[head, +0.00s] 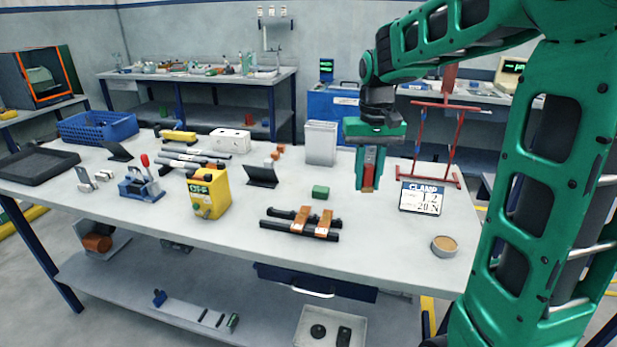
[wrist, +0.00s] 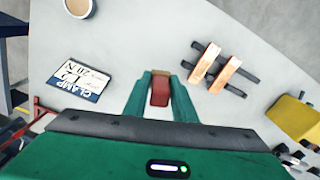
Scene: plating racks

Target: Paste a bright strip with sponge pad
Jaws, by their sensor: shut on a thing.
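My gripper (head: 368,182) hangs above the right part of the table, pointing down. It is shut on a red block with a tan tip, seemingly the sponge pad (wrist: 160,90); the fingers hide its sides. Two orange-copper strips (head: 300,219) (head: 327,224) lie side by side across two black bars, left of and below my gripper in the head view. They also show in the wrist view (wrist: 204,66) (wrist: 225,74), right of my fingers. Both have pale patches; I cannot tell which is brighter. A round dish (head: 444,246) with tan contents stands near the right front corner.
A white sign reading CLAMP (head: 419,197) stands right of my gripper, before a red frame (head: 456,182). A green block (head: 320,192) lies behind the strips. A yellow box (head: 210,193) and a red-handled clamp (head: 143,182) stand left. The tabletop between strips and dish is clear.

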